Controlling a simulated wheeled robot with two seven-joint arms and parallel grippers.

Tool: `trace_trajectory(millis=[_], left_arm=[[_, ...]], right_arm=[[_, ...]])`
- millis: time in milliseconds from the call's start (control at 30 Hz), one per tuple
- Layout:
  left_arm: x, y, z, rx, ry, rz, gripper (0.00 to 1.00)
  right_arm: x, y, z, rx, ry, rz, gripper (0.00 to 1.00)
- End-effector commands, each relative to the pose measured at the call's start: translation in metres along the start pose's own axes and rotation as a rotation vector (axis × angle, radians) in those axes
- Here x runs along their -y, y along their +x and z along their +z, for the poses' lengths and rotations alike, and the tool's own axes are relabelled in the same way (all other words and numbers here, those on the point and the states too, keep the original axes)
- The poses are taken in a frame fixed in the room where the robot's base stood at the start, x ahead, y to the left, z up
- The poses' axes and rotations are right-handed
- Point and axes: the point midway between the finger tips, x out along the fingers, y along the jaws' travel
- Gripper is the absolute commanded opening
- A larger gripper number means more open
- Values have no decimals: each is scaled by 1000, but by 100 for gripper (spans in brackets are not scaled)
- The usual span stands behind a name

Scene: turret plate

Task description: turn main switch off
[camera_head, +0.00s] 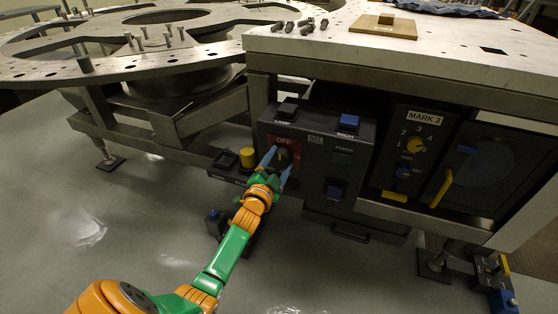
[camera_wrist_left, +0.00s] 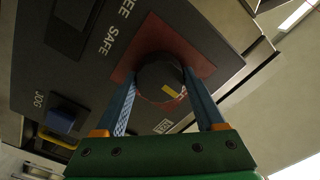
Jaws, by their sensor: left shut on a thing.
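The main switch is a black round knob (camera_head: 283,156) on a red plate (camera_head: 284,141) marked OFF, on the dark control panel under the white table. In the left wrist view the knob (camera_wrist_left: 156,73) shows a short yellow mark on its face. My left gripper (camera_head: 278,161) reaches the knob from the front, with its blue fingers on either side of it. In the left wrist view the gripper (camera_wrist_left: 160,84) is shut on the knob. The fingers partly hide the knob in the head view. My right gripper is in neither view.
A yellow button (camera_head: 247,157) stands left of the knob. The MARK 3 panel (camera_head: 408,150) is to the right. Open floor lies in front.

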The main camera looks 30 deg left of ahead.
Motion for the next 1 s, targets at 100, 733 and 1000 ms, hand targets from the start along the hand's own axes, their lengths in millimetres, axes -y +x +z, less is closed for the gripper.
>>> trace_trajectory(millis=[100, 733, 1000], left_arm=[[0, 0, 0, 2, -30, 1, 16], [-1, 0, 1, 2, -64, 1, 79], [0, 0, 0, 1, -62, 0, 100]], right_arm=[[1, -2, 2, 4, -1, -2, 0], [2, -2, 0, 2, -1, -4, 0], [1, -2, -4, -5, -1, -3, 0]])
